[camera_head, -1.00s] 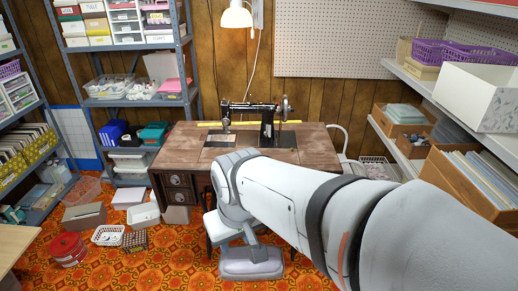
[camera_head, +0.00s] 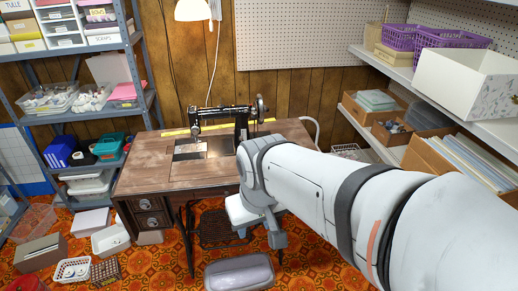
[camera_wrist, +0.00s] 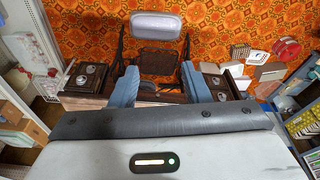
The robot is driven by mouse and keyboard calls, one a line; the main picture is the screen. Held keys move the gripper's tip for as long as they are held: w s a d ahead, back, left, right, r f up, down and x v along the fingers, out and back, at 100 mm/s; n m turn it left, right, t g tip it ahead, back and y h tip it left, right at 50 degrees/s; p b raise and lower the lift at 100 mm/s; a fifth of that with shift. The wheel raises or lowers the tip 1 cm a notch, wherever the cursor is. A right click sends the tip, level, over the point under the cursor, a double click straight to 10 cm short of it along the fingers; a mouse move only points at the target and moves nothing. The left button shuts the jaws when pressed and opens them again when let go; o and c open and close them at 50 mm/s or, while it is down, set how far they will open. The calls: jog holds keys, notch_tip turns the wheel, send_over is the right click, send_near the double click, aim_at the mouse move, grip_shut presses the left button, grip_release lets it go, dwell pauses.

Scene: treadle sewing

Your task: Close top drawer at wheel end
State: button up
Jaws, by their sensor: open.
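The wooden treadle sewing table (camera_head: 150,180) carries a black sewing machine (camera_head: 240,125), with its handwheel (camera_head: 262,106) at the right end. In the head view my arm hides the wheel-end drawers. In the wrist view, the drawer stack on the left (camera_wrist: 86,76) appears to be at the wheel end, with round metal pulls on dark wood. I cannot tell how far its top drawer stands out. My gripper (camera_wrist: 160,88) is open and empty, its two blue fingers wide apart over the table's front, between the two drawer stacks.
The other drawer stack (camera_head: 150,212) is at the table's left end. A grey padded stool (camera_head: 240,272) stands in front, near the treadle (camera_head: 222,228). Shelves with boxes line both sides. Baskets and bins (camera_head: 72,269) lie on the patterned floor at left.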

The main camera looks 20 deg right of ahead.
jog(key=w+d+f+m+t+h+b, duration=0.1)
jog(key=w+d+f+t+h+b, duration=0.45)
jog(key=w+d+f+b, duration=1.35)
jog(key=d+f+t+y+b, duration=0.2)
jog(key=d+f+t+b, duration=0.7)
jog(key=d+f+b, duration=0.55)
jog(key=d+x, duration=0.1)
jog(key=x, duration=0.7)
jog(key=shift+f+n, duration=0.3)
jog(key=shift+f, duration=0.05)
jog(key=shift+d+t+h, duration=0.1)
jog(key=shift+t+h, duration=0.15)
grip_shut()
